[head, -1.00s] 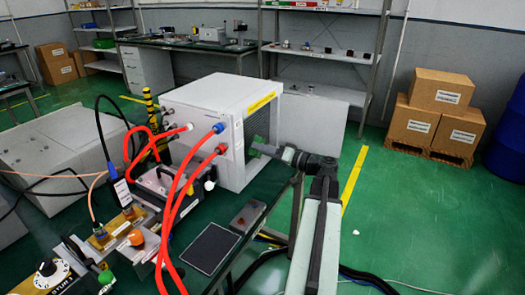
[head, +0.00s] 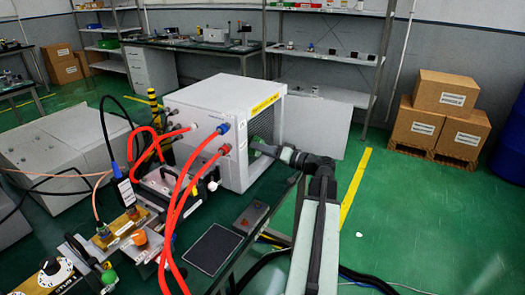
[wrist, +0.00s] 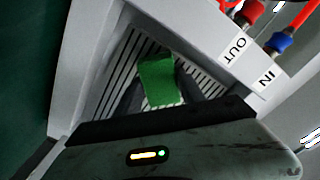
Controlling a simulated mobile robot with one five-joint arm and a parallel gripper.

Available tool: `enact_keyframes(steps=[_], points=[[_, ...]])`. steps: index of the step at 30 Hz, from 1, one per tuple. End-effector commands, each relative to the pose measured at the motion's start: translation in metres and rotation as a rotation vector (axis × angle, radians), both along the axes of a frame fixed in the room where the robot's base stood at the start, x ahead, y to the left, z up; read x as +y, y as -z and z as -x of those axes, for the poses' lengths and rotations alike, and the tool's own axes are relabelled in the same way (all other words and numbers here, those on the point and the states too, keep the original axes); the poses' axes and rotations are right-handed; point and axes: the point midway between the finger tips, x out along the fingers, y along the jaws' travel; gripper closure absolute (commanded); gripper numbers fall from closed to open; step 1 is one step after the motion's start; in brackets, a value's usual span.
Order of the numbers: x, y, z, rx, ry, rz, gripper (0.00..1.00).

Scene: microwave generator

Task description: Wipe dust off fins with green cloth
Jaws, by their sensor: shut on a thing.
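The green cloth (wrist: 158,82) shows in the wrist view between the dark fingers of my gripper (wrist: 160,95), which is shut on it. The cloth lies in front of the striped fins (wrist: 122,72) in the side of the white unit, and covers part of them. I cannot tell whether it touches them. In the head view my gripper (head: 266,149) reaches to the right side of the white unit (head: 210,112). The fin grille (head: 264,127) shows there as a dark panel, partly behind my gripper. Dust is too small to make out.
Red hoses run from the unit's blue fitting (head: 222,128) and red fitting (head: 225,149); OUT and IN labels (wrist: 266,77) sit beside them. A black tablet (head: 212,249) lies on the bench. Cardboard boxes (head: 440,120) stand at the right. Green floor (head: 400,220) is clear there.

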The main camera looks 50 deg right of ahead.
Motion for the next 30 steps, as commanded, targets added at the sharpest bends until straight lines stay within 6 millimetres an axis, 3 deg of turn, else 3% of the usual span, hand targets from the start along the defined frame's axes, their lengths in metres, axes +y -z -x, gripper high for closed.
enact_keyframes(steps=[5, 15, 23, 30], points=[[-0.003, 0.0, -0.001, 0.0, 0.0, 0.0, 0.86], [-0.036, 0.0, -0.008, 0.0, 0.0, 0.0, 0.86], [-0.041, 0.0, -0.009, 0.0, 0.0, 0.0, 0.86], [-0.061, 0.0, -0.016, 0.0, 0.0, 0.0, 0.86]])
